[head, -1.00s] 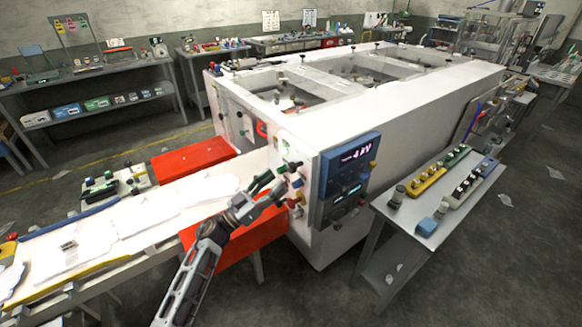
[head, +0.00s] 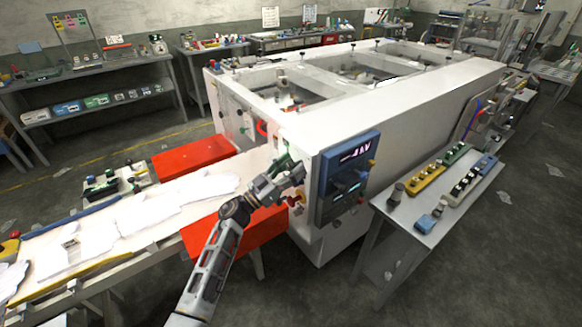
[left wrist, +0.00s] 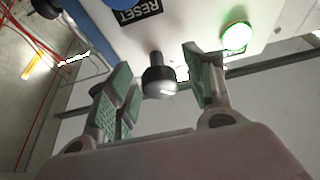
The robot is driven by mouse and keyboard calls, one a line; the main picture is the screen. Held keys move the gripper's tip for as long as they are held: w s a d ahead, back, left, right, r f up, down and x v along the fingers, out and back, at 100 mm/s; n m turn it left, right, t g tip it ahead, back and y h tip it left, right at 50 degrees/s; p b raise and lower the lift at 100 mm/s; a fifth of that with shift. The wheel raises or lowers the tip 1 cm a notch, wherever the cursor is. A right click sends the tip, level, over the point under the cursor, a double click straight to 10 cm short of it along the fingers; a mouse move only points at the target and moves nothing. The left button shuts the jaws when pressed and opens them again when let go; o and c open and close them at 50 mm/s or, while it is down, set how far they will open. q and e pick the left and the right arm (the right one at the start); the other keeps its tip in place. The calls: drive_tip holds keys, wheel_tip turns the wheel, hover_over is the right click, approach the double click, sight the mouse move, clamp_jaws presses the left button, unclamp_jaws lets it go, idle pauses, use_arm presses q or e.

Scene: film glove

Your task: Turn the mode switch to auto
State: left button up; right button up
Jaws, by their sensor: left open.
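My left gripper (head: 287,174) is at the end face of the white machine (head: 400,105), close to its cluster of controls. In the left wrist view its two green-padded fingers are spread apart, with a black round knob (left wrist: 159,78) between them. The knob looks like the mode switch, but no mode label is readable. I cannot tell whether the fingers touch it. A lit green button (left wrist: 237,37) is to the right of the knob, and a dark RESET label (left wrist: 132,10) is above it. In the head view my gripper hides the knob.
A blue control box (head: 345,180) with a lit display juts out just right of my gripper. An orange-red panel (head: 240,238) lies below my forearm. A conveyor with white gloves (head: 140,215) runs to the left. A grey side table (head: 410,222) stands at the right.

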use_arm(q)
drive_tip(key=shift+c, duration=0.2)
use_arm(e)
drive_tip(key=shift+a, duration=0.15)
use_arm(q)
drive_tip(key=c, duration=1)
use_arm(e)
drive_tip(key=shift+a, duration=0.25)
